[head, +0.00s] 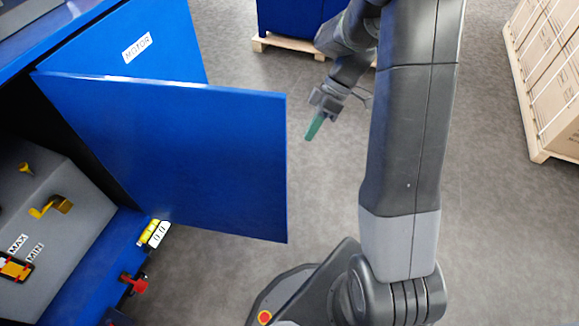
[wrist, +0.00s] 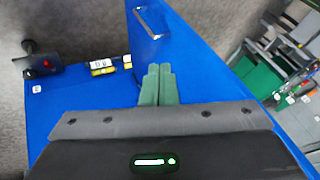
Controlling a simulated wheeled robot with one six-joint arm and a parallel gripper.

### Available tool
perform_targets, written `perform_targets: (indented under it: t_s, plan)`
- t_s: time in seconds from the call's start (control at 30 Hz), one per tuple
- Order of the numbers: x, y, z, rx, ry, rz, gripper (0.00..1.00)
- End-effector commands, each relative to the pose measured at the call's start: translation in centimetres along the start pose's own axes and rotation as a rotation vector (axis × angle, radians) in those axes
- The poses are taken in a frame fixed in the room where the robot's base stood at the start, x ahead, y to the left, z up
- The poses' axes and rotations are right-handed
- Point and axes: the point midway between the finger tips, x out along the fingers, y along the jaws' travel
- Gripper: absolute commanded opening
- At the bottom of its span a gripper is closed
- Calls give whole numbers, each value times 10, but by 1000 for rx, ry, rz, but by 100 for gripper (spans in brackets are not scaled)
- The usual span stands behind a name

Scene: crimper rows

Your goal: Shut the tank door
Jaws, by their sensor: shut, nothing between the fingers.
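The tank door (head: 200,150) is a plain blue panel standing wide open in the head view, swung out from the blue cabinet. Its inner face is towards the head camera. Behind the opening is a grey tank (head: 60,190) with a yellow handle and MAX and MIN marks. My gripper (head: 314,127) has green fingers and is shut and empty. It is just past the door's free edge, apart from it in the head view. In the wrist view the fingers (wrist: 158,84) show in front of blue panels, one with a metal handle (wrist: 153,20). Contact cannot be told there.
A blue panel labelled MOTOR (head: 137,47) is behind the door. A red valve handle (head: 133,283) and yellow-white tags (head: 155,233) are low on the cabinet. A loaded pallet (head: 548,80) stands at right, and a blue load on a pallet (head: 290,44) at the back. Grey floor lies between.

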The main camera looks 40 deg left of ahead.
Motion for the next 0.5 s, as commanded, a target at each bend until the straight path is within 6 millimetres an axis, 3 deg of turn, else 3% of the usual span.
perform_targets:
  t_s: [0.27,0.5]
  plan:
    - [25,1,-8,-41,-1,-22,0]
    - [75,0,-8,-39,-2,-23,0]
